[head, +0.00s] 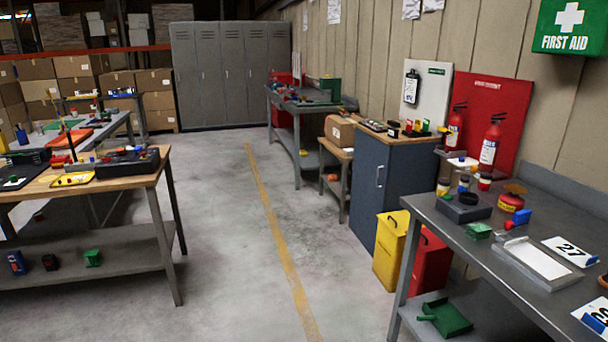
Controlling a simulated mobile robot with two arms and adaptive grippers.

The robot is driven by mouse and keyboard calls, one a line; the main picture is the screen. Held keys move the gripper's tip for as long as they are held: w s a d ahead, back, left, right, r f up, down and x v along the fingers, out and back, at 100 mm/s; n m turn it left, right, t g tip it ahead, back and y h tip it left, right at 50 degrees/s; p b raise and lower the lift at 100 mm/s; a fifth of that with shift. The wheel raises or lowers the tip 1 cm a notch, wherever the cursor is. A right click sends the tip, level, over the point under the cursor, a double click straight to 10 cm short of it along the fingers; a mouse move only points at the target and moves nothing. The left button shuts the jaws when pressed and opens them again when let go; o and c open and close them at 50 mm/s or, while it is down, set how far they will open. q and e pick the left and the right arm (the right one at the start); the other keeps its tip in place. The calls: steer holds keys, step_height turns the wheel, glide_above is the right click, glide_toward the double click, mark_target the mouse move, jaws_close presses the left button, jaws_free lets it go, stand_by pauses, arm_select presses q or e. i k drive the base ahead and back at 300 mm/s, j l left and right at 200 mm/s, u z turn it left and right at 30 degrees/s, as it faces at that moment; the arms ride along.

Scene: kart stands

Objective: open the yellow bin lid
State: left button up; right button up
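The yellow bin (389,262) stands on the floor at right of centre, in front of the dark blue cabinet. Its yellow lid (396,222) appears closed on top, with a small dark mark or handle near its top edge. The front right of the bin is partly hidden by the grey workbench leg and the red bin beside it. Neither of my grippers shows in the head view.
A red bin (431,264) stands right beside the yellow one. The grey workbench (520,285) with a lower shelf blocks the near right. A blue cabinet (375,190) stands behind. Open concrete floor (235,240) with a yellow line lies to the left, up to a wooden-topped table (130,182).

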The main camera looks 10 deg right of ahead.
mark_target(406, 219)
steer(key=i+z, duration=0.25)
steer(key=i, duration=1.65)
steer(key=i+j+z, duration=0.1)
steer(key=i+z, duration=0.15)
steer(key=i, duration=0.2)
steer(key=i+j+z, duration=0.25)
steer(key=i, duration=0.25)
steer(key=i+j+z, duration=0.25)
steer(key=i, duration=0.2)
steer(key=i+j+z, duration=0.25)
steer(key=i, duration=0.15)
steer(key=i+j+z, duration=0.45)
steer(key=z, duration=0.15)
steer(key=i+j+z, duration=0.3)
steer(key=j, duration=0.15)
steer(key=j+z, duration=0.3)
steer(key=i+j+z, duration=0.1)
steer(key=j+z, duration=0.2)
steer(key=j, duration=0.2)
